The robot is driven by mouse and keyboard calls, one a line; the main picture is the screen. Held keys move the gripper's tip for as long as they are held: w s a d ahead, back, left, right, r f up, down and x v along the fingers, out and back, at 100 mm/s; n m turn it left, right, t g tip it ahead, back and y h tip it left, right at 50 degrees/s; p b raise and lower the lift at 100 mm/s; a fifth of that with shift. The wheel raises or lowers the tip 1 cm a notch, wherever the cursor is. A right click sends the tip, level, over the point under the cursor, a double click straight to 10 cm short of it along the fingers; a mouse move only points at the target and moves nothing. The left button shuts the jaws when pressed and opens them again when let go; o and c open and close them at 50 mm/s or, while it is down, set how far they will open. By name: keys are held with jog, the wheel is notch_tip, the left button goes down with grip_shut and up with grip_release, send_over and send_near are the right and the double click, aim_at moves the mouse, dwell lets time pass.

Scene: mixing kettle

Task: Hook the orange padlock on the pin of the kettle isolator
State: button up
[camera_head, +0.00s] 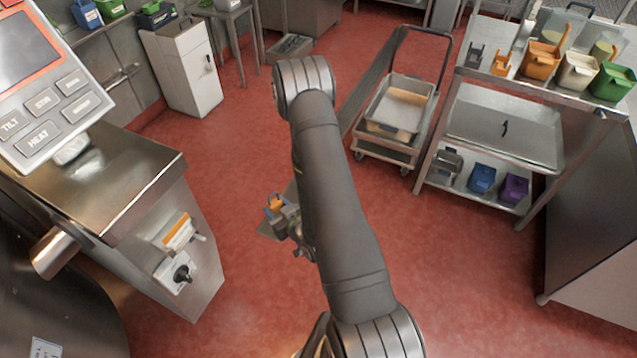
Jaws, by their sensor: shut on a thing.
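My gripper (277,210) is at the middle of the picture, left of my arm, above the red floor. It is shut on the small orange padlock (274,202), of which only the upper part shows clearly. The kettle isolator (177,272) is a pale box with a black rotary knob on the side of the steel kettle console at lower left. I cannot tell which part is the pin. The padlock is right of the isolator and apart from it.
The steel console (120,185) with its tilted button panel (45,85) stands at left. A cart (390,150) stands beyond my arm. A steel rack (480,90) at right holds coloured scoops and tubs. Red floor lies open between the console and my gripper.

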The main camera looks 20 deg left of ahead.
jog(key=s+a+f+n+g+y, duration=0.1)
jog(key=s+a+f+n+g, duration=0.15)
jog(key=s, duration=0.65)
jog(key=s+a+f+n+g+y, duration=0.1)
jog(key=s+a+f+n+g, duration=0.2)
jog(key=s, duration=0.6)
jog(key=g, duration=0.1)
send_near(198, 243)
jog(key=shift+x, duration=0.9)
jog(key=shift+a+r, duration=0.1)
jog(key=shift+a, duration=0.2)
jog(key=shift+a, duration=1.55)
jog(key=shift+a+f, duration=0.25)
jog(key=shift+f, duration=0.35)
